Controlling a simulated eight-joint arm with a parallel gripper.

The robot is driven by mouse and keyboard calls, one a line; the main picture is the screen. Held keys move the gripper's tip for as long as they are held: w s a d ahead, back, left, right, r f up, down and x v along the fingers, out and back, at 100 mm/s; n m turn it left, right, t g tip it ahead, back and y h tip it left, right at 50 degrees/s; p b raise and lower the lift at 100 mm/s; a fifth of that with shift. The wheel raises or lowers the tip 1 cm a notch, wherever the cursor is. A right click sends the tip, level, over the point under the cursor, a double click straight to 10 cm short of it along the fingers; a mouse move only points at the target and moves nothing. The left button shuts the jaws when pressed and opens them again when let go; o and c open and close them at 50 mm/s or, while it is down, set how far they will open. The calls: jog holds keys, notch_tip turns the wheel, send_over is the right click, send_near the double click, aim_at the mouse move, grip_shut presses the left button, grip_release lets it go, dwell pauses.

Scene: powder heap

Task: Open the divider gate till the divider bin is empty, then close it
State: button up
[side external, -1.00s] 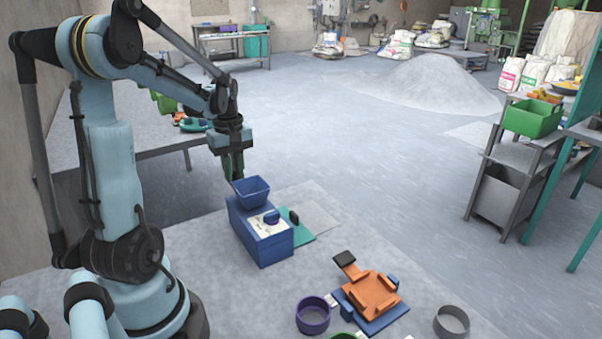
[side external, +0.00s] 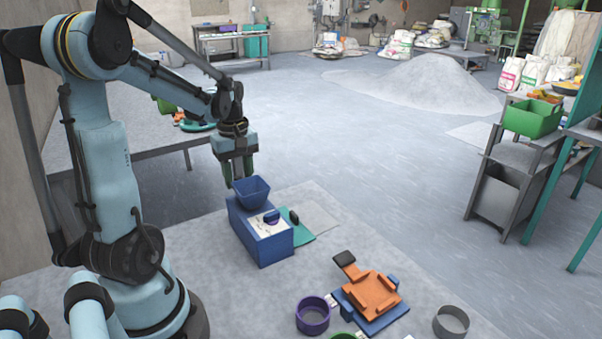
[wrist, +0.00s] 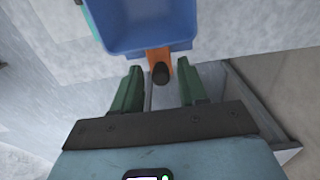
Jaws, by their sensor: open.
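The blue divider bin (side external: 252,191) is an open hopper on top of a blue box (side external: 262,238) in the side view. Its blue wall (wrist: 150,42) fills the top of the wrist view, and its contents cannot be seen. An orange tab with a black knob (wrist: 160,73), which looks like the divider gate's handle, sticks out from under the bin towards me. My gripper (side external: 239,181) is open behind the bin. In the wrist view its two green fingers (wrist: 159,80) stand on either side of the knob, with gaps, apparently not touching it.
A purple ring-shaped cup (side external: 313,316), an orange fixture on a blue base (side external: 372,293) and a grey cup (side external: 451,322) stand at the front of the table. A teal plate (side external: 302,234) lies beside the blue box. A shelf with a green bin (side external: 533,118) stands right.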

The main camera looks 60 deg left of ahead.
jog(key=shift+r, duration=3.75)
jog(key=w+d+f+m+t, duration=0.1)
jog(key=w+d+m+t, duration=0.1)
jog(key=d+m, duration=0.7)
jog(key=w+d+f+m+t, duration=0.1)
jog(key=d+f+m+t, duration=0.1)
jog(key=d+m+t, duration=0.3)
jog(key=d+m, duration=0.4)
jog(key=d, duration=0.6)
jog(key=shift+w+d, duration=0.15)
jog(key=shift+w, duration=0.25)
